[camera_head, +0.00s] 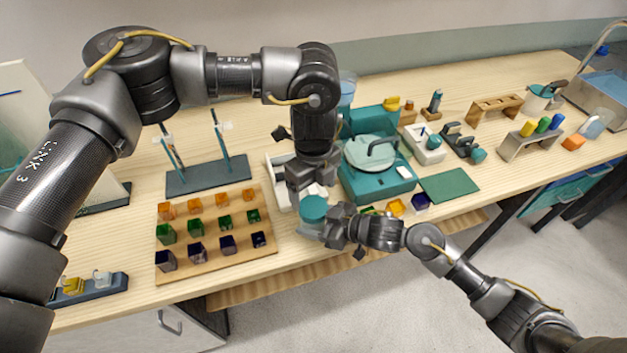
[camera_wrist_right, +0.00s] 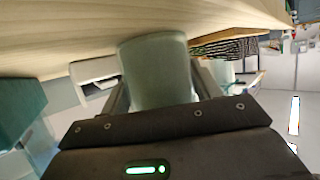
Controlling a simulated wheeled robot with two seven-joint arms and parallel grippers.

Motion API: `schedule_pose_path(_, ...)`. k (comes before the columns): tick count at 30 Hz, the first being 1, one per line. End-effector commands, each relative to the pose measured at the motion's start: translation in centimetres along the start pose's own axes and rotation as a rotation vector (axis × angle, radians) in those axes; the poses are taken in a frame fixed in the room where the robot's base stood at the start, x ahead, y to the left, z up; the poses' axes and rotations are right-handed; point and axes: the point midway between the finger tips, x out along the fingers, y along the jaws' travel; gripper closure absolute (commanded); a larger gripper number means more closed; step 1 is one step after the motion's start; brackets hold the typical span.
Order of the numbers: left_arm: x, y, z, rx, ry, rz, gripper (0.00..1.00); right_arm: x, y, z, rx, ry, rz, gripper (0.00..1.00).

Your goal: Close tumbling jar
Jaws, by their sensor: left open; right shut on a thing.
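The tumbling jar is a pale, greyish cylinder (camera_head: 308,229) near the table's front edge, with a round teal lid (camera_head: 314,207) at its top. I cannot tell whether the lid is fully seated. My right gripper (camera_head: 332,232) comes from the right and is shut around the jar's side. In the right wrist view the jar body (camera_wrist_right: 156,72) sits between the two fingers, and the lid cannot be made out there. My left gripper (camera_head: 312,188) points down just above the lid, open; its fingertips are partly hidden, and I cannot tell whether they touch the lid.
A wooden board (camera_head: 216,264) with coloured blocks lies left of the jar. A dark stand with rods (camera_head: 207,180) is behind it. A teal machine (camera_head: 376,186) stands right of my left gripper, with a white tray (camera_head: 279,187) close by. A green mat (camera_head: 449,185) lies farther right.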

Motion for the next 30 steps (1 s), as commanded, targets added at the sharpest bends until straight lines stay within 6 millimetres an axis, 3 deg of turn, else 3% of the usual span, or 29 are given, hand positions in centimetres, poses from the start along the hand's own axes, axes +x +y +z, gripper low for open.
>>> schedule_pose_path(10,4.6,0.0,0.0,0.0,0.0,0.001,0.19,0.0,0.0,0.0,0.0,0.0,0.0,1.0)
schedule_pose_path(23,5.4,0.0,0.0,0.0,0.0,0.0,0.19,0.0,0.0,0.0,0.0,0.0,0.0,1.0)
schedule_pose_path(30,5.3,0.0,0.0,0.0,0.0,0.0,0.49,0.0,0.0,0.0,0.0,0.0,0.0,1.0)
